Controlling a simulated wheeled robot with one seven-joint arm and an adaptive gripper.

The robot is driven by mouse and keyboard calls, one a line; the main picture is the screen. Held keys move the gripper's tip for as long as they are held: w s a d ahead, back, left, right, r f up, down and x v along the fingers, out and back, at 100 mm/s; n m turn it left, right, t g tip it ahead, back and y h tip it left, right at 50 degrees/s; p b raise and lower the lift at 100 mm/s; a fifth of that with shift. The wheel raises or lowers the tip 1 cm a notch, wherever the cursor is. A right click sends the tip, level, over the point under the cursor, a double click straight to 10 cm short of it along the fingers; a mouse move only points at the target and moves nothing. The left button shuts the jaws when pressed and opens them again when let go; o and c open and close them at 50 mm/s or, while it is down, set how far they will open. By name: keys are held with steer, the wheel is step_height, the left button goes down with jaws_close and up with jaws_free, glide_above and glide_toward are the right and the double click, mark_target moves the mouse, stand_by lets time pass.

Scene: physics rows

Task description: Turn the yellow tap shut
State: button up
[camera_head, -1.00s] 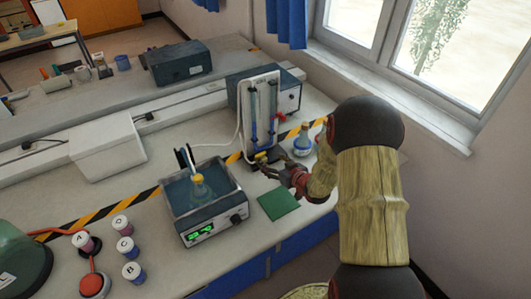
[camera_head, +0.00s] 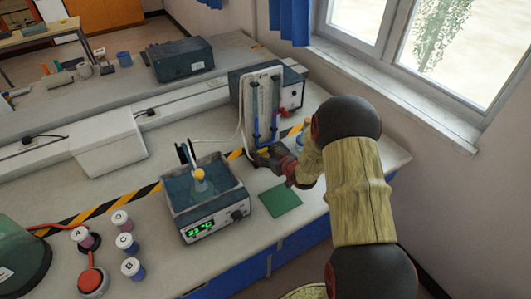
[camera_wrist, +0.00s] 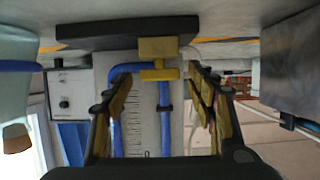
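The yellow tap (camera_wrist: 160,73) shows in the wrist view as a bar below a yellow block (camera_wrist: 158,48), where blue tubing meets it on a pale upright panel (camera_wrist: 138,110). In the head view the tap is low on the panel stand (camera_head: 264,105), largely hidden by my gripper (camera_head: 266,158). My gripper (camera_wrist: 160,95) is open, its two fingers spread wide to either side of the tap. The tap sits between them in the picture, with a visible gap on each side. I see no contact, and the depth of the fingertips relative to the tap is unclear.
A green mat (camera_head: 280,200) lies in front. A blue flask (camera_head: 298,145) stands right of the stand, partly behind my arm. Lidded jars (camera_head: 126,243) stand at lower left.

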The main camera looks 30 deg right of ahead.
steer(key=c, duration=1)
steer(key=shift+a+m+h+b, duration=0.2)
steer(key=shift+m+h+b, duration=0.2)
steer(key=shift+b, duration=0.2)
steer(key=m+h+b, duration=0.2)
steer(key=shift+a+f+h, duration=0.1)
steer(key=shift+a+h, duration=0.2)
steer(key=shift+w+a+m+g+h+b, duration=0.1)
steer(key=shift+m+g+h+b, duration=0.25)
steer(key=shift+m+h, duration=0.35)
steer(key=shift+w+a+m+g+h+b, duration=0.1)
steer(key=shift+m+g+h+b, duration=0.1)
steer(key=shift+m+g+h, duration=0.4)
steer(key=shift+m+h, duration=0.3)
steer(key=shift+h, duration=0.1)
steer(key=o, duration=1.2)
steer(key=shift+c, duration=0.2)
